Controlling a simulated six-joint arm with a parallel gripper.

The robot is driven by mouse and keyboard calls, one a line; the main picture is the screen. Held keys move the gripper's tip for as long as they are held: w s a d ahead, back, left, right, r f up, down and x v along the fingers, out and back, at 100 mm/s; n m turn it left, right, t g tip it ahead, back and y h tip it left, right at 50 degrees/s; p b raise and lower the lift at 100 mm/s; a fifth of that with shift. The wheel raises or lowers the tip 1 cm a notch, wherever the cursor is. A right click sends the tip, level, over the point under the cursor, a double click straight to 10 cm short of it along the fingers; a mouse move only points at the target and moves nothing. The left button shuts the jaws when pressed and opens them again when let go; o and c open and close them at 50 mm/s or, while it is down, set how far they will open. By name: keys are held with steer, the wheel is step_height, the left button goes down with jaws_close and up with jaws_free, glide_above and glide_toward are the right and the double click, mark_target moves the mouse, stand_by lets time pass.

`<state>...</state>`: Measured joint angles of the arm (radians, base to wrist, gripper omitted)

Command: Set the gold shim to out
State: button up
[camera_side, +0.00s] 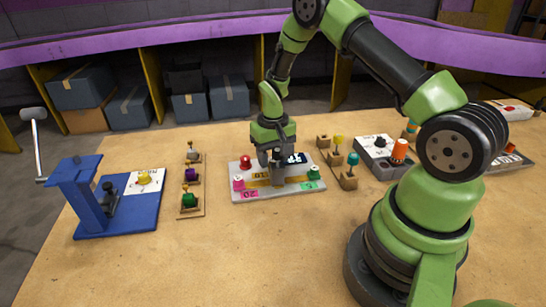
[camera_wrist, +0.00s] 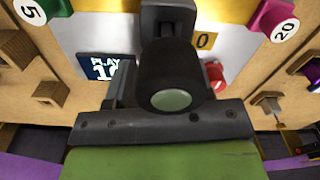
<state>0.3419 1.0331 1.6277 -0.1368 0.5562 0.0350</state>
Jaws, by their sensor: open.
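I cannot tell for sure which part is the gold shim. A yellow strip (camera_side: 262,179) crosses the grey track board, and yellow also shows at the top of the wrist view (camera_wrist: 215,8). The grey board (camera_side: 287,192) carries a magenta knob (camera_side: 238,183) at left, a green knob (camera_side: 314,172) at right, a red button (camera_side: 245,162) and a dark display (camera_side: 296,158). My gripper (camera_side: 277,172) points down over the middle of the board, open. It hides part of the strip. In the wrist view, dark gripper parts cover the middle of the board.
A blue fixture (camera_side: 135,212) with a yellow piece (camera_side: 144,178) stands at left. A wooden rack (camera_side: 191,212) holds small knobs beside it. Wooden holders (camera_side: 347,183) and a grey box (camera_side: 372,147) with an orange knob stand at right. The front table is clear.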

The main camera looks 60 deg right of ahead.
steer(key=shift+f, duration=0.25)
jaws_close()
steer(key=shift+w+d, duration=1.55)
steer(key=shift+w, duration=0.1)
jaws_free()
steer(key=shift+r, duration=0.1)
step_height(320, 180, up, 10)
